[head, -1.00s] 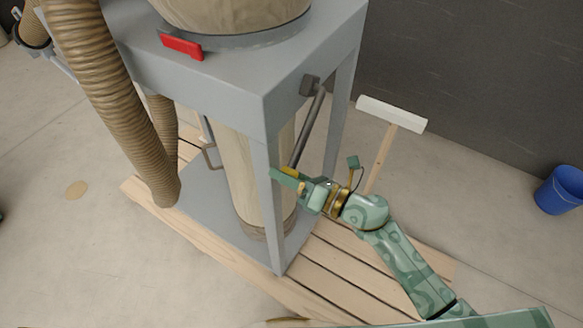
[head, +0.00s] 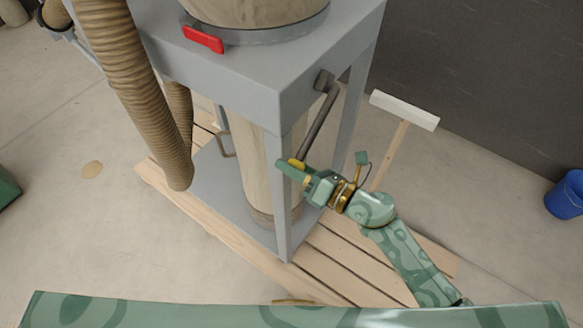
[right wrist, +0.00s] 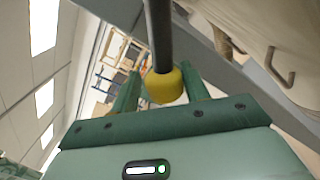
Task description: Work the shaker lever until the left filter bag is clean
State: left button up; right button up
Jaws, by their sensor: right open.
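The shaker lever (head: 318,122) is a dark grey bar that hangs slanting down from a pivot on the side of the grey frame. Its end carries a yellow knob (head: 297,163). My right gripper (head: 291,170) is open at that knob. In the right wrist view the knob (right wrist: 163,86) sits between the two green fingers; I cannot tell whether they touch it. A beige bag (head: 262,12) shows its lower part above the frame, with a red clamp handle (head: 203,39). Another beige bag (head: 258,170) hangs below. Their cleanness cannot be judged. My left gripper is out of view.
The grey frame (head: 235,85) stands on a slatted wooden pallet (head: 350,262), one leg close to my right gripper. A ribbed hose (head: 115,70) runs down on the left. A white-headed pole (head: 403,110) stands behind my right arm. A blue bucket (head: 566,195) is far right.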

jog(key=f+b, duration=0.1)
jog(key=w+d+f, duration=0.1)
jog(key=w+f+b, duration=0.1)
jog(key=shift+w+d+f+b, duration=0.15)
jog(key=shift+d+f+b, duration=0.1)
jog(key=shift+b, duration=0.1)
jog(key=shift+r, duration=0.25)
pick_arm(q)
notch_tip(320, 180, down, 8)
jog(key=b, duration=0.4)
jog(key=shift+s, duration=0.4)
pick_arm(e)
jog(key=w+d+f, duration=0.1)
jog(key=w+f, duration=0.1)
jog(key=w+d+f, duration=0.1)
jog(key=w, duration=0.1)
jog(key=shift+d, duration=0.35)
jog(key=shift+s, duration=0.1)
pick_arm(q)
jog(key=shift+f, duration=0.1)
